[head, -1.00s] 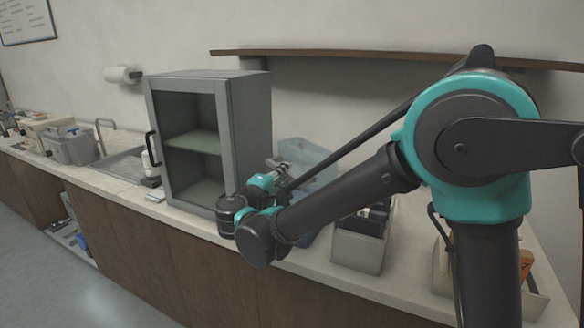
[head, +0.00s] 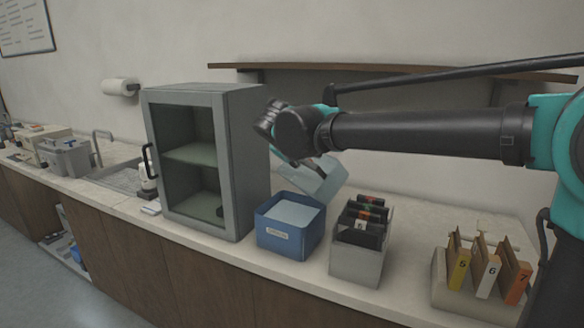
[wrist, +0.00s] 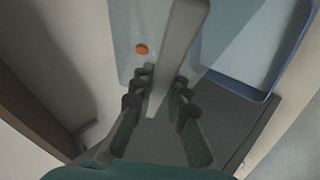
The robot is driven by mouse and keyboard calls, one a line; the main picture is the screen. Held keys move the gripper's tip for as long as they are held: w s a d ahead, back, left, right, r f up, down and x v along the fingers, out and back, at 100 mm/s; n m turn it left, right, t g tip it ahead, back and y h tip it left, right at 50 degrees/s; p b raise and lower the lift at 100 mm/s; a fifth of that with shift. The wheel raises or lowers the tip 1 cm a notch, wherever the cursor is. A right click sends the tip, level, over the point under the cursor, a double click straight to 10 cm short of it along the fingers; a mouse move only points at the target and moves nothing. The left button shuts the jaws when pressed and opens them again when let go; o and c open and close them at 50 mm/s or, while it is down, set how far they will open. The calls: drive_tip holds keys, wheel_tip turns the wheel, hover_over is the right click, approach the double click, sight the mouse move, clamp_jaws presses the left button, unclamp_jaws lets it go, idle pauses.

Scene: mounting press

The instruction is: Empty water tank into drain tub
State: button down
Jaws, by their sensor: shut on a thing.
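The water tank (head: 325,178) is a pale, see-through box. It is tilted in the air above and behind the blue drain tub (head: 276,243), which stands on the counter with a label on its front. A pale, flat surface shows inside the tub; I cannot tell whether it is water. My gripper (head: 308,163) is above the tub. In the wrist view my gripper (wrist: 158,88) is shut on the grey bar handle of the tank (wrist: 127,30), which has an orange spot. The tub's blue rim (wrist: 240,84) shows beyond it. Any water stream is not visible.
A grey glass-fronted cabinet (head: 234,160) stands left of the tub. A grey rack (head: 352,265) of dark cartridges stands close on its right, and a holder (head: 449,296) of numbered folders farther right. A wooden shelf (head: 420,72) runs along the wall.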

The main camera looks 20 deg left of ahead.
drive_tip(key=w+d+r+m+g+y, duration=0.2)
drive_tip(key=w+r+g+y, duration=0.1)
drive_tip(key=g, duration=0.3)
drive_tip(key=shift+w+d+r+g+y, duration=0.25)
drive_tip(key=shift+w+r+g+y, duration=0.15)
drive_tip(key=shift+r, duration=0.3)
idle(0.4)
